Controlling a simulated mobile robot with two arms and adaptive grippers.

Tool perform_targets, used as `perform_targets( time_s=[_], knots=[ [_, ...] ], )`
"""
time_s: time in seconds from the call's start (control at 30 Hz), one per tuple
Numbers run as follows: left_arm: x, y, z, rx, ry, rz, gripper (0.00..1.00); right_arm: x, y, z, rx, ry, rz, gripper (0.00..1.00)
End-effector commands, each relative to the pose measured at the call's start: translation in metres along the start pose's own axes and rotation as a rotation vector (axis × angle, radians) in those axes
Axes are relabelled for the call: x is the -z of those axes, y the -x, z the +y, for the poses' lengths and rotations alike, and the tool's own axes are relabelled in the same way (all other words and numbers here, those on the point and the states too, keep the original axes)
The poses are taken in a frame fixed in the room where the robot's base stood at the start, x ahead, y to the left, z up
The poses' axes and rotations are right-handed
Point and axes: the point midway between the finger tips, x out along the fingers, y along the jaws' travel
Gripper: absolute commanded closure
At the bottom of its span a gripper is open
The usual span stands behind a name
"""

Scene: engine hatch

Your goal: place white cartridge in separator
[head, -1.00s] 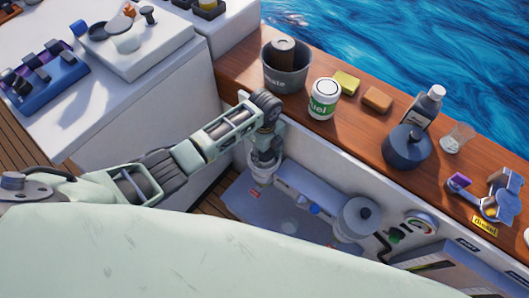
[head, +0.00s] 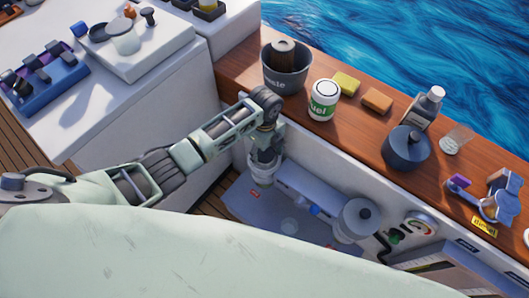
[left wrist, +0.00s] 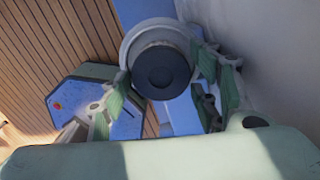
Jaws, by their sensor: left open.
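My left gripper (head: 265,158) points down into the hatch recess, at a white round housing (head: 261,177), likely the separator. In the left wrist view the fingers of my left gripper (left wrist: 166,98) are spread to either side of a round dark top (left wrist: 161,69) with a black centre. A pale ring, the rim of the housing (left wrist: 130,42), surrounds this dark top. The dark top may be the end of the white cartridge, whose sides are hidden. I cannot tell whether the right finger touches the rim. My right gripper is not in view.
A grey canister (head: 357,220) stands right of the gripper. The recess wall is close.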

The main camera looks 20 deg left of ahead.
Motion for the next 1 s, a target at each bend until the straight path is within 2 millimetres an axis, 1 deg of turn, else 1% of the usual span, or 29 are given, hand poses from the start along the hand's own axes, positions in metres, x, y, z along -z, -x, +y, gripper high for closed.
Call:
perform_targets(
  time_s=[0.03,0.3,0.4,0.5,0.67,1.0],
  knots=[
    [-0.001,0.013,-0.001,0.004,-0.001,-0.001,0.43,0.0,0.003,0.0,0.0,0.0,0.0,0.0],
    [-0.001,0.071,-0.001,0.004,0.0,-0.003,0.43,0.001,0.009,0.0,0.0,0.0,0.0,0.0],
    [-0.001,0.087,-0.001,0.002,0.0,-0.002,0.43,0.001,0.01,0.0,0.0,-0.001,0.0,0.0],
    [-0.001,0.098,-0.001,0.002,0.001,-0.002,0.43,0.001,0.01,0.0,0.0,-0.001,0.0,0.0],
    [0.0,0.105,0.0,0.0,0.0,0.0,0.43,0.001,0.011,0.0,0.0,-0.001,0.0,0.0],
    [0.0,0.105,0.0,0.0,0.0,-0.001,0.43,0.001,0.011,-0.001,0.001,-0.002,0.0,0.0]
  ],
)
